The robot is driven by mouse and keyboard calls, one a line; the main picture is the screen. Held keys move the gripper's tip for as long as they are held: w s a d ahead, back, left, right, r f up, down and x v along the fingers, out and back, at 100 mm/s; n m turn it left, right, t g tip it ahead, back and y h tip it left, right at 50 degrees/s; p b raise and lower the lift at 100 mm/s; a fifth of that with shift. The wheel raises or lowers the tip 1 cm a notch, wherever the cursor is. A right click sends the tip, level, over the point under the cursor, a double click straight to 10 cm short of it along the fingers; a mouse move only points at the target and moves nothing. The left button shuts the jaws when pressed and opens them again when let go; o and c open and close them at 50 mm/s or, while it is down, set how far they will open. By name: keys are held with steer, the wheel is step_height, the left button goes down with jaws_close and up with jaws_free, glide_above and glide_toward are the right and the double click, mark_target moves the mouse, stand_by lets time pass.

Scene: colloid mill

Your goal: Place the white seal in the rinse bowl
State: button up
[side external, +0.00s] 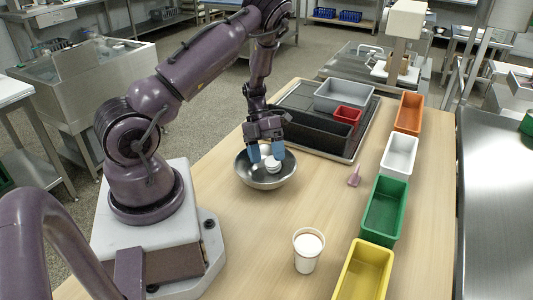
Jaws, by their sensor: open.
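A round metal bowl (245,175) stands on the wooden table, near the base of my arm. A small white object (272,166), which looks like the white seal, is inside the bowl. It seems to be made of stacked rounds, and its exact shape is too small to tell. My gripper (266,152) points down over the bowl with its two blue fingertips spread, open. The fingertips are at the bowl's far side, just above and beside the white object. I cannot tell whether they touch it.
A dark tray (282,133) with a grey bin (343,96) and red box (347,115) lies behind the bowl. Orange (409,113), white (399,155), green (385,208) and yellow (363,272) bins line the right edge. A white cup (308,252) and pink cone (354,178) stand on otherwise clear table.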

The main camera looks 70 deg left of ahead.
mark_target(267, 162)
stand_by(0.4)
step_height(267, 162, up, 7)
steer(key=shift+r, duration=0.1)
stand_by(0.3)
